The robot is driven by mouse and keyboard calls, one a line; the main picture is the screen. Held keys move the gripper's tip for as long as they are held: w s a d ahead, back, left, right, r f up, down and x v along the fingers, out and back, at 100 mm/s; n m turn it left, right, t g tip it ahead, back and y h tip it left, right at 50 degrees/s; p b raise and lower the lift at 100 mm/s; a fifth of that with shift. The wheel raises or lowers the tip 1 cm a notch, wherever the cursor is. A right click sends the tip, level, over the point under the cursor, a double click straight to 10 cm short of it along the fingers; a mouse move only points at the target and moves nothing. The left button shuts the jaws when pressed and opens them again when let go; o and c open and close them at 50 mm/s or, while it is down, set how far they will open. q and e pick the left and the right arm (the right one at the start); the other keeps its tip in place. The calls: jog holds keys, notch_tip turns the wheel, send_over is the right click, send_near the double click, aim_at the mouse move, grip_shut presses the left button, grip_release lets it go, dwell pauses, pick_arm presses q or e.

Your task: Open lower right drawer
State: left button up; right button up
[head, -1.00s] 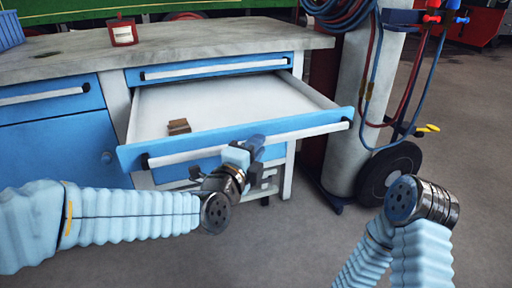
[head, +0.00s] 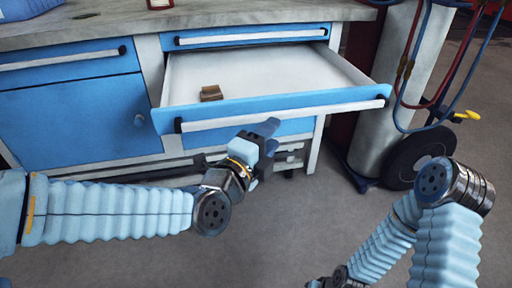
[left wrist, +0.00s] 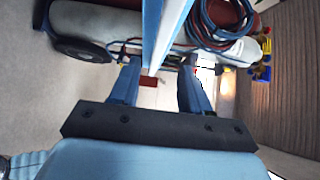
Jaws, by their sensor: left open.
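The right-hand drawer stack of the blue workbench has an open drawer, pulled well out, with a blue front (head: 300,101) and a white handle bar (head: 282,115). Below it, a lower blue front (head: 215,137) shows in part, mostly covered by the open drawer. My left gripper (head: 270,137) is open just below and in front of the handle bar, apparently empty. In the left wrist view its open fingers (left wrist: 158,75) frame the blue-and-white drawer edge (left wrist: 168,35); contact cannot be told. My right arm is at the lower right, its gripper out of view.
A small brown block (head: 211,93) lies in the open drawer. A closed shallow drawer (head: 245,36) is above it. A blue cupboard door (head: 75,140) is to the left. A gas cylinder cart (head: 385,100) with hoses and a black wheel (head: 420,160) stands close right. Floor in front is clear.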

pick_arm(q)
jog(key=b+v, duration=0.3)
jog(key=v, duration=0.3)
jog(key=shift+b, duration=0.4)
